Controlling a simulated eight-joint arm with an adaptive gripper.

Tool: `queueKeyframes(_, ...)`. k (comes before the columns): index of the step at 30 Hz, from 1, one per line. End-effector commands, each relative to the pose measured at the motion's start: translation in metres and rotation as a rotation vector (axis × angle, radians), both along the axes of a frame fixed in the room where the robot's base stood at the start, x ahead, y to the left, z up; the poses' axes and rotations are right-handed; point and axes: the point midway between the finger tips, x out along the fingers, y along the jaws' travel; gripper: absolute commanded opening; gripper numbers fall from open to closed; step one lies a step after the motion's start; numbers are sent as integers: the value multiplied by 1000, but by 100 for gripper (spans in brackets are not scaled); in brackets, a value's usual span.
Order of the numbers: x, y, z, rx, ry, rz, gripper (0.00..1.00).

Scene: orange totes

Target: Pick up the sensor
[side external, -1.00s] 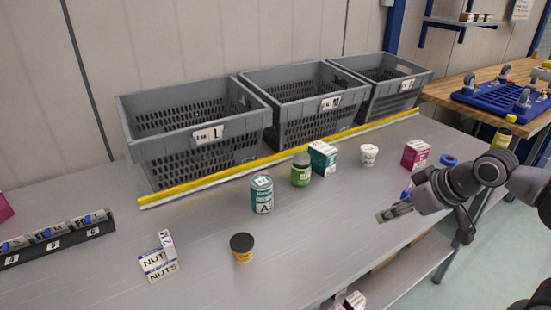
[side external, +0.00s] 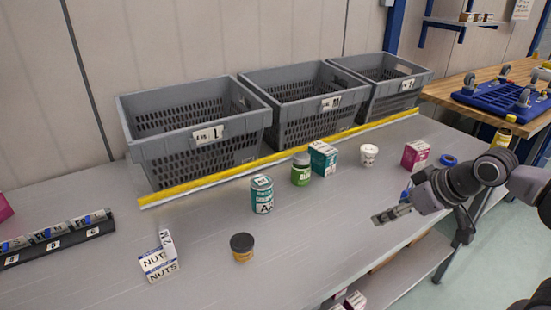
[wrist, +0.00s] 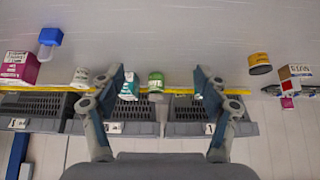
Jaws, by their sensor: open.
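I cannot tell for sure which item is the sensor, as the small labels are blurred. Candidates on the grey bench are a teal and white box (side external: 322,158), a magenta and white box (side external: 415,154) and a teal can (side external: 262,194). The teal box (wrist: 129,88) shows between my fingers in the wrist view, with the magenta box (wrist: 18,68) at far left. The teal can is not clearly visible there, perhaps behind the right finger. My gripper (side external: 390,214) is open and empty above the bench's right part, apart from every item.
A green jar (side external: 301,169), white cup (side external: 369,155), dark-lidded jar (side external: 242,247), NUTS boxes (side external: 158,262) and blue item (side external: 449,160) stand around. Three grey crates (side external: 196,141) line the back behind a yellow strip (side external: 205,187). The front middle bench is clear.

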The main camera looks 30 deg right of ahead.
Motion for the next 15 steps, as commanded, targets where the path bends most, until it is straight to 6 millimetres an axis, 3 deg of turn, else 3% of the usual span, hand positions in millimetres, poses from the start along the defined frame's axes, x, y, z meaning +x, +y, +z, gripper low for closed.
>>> queueKeyframes(9, 4, 3, 4, -3, 5, 18, 75)
queueKeyframes(15, 36, 26, 34, -31, 44, 156, 75)
